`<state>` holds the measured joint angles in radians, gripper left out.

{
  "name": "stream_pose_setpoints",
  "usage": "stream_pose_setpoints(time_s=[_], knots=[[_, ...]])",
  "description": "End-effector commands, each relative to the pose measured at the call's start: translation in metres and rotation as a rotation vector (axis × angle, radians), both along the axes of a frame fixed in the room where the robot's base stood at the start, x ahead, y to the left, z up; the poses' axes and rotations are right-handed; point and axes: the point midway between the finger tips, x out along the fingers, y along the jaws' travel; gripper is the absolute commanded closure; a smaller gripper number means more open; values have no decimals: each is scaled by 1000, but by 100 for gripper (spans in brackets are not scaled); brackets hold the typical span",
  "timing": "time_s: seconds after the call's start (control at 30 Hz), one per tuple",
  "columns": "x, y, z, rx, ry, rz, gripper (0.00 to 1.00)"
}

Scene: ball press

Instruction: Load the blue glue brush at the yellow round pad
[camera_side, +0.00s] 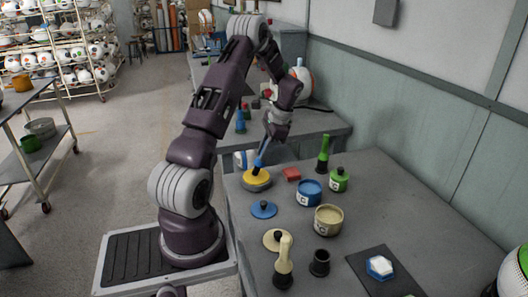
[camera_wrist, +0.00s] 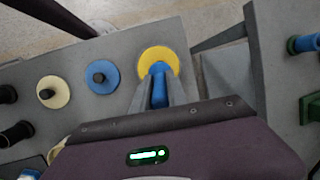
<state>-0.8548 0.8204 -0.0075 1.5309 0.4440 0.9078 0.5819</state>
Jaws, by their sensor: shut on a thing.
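My gripper (camera_side: 268,140) is shut on the blue glue brush (camera_side: 261,158) and holds it tilted. The brush's lower end is over the yellow round pad (camera_side: 256,175) near the table's far left edge; I cannot tell whether it presses on it. In the wrist view, the blue handle (camera_wrist: 159,92) sits between my gripper's fingers (camera_wrist: 162,98), with the yellow pad (camera_wrist: 146,56) just beyond. The bristle end is hidden there by the handle.
A blue disc lid (camera_side: 263,210) and a cream lid (camera_side: 271,240) lie nearby. A cream brush (camera_side: 284,258) stands in front.

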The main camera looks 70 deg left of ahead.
Motion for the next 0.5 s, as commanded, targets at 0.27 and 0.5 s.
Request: stream_pose_setpoints(time_s=[0.27, 0.5], knots=[[0, 0, 3, -2, 0, 1, 100], [0, 0, 29, 1, -1, 0, 100]])
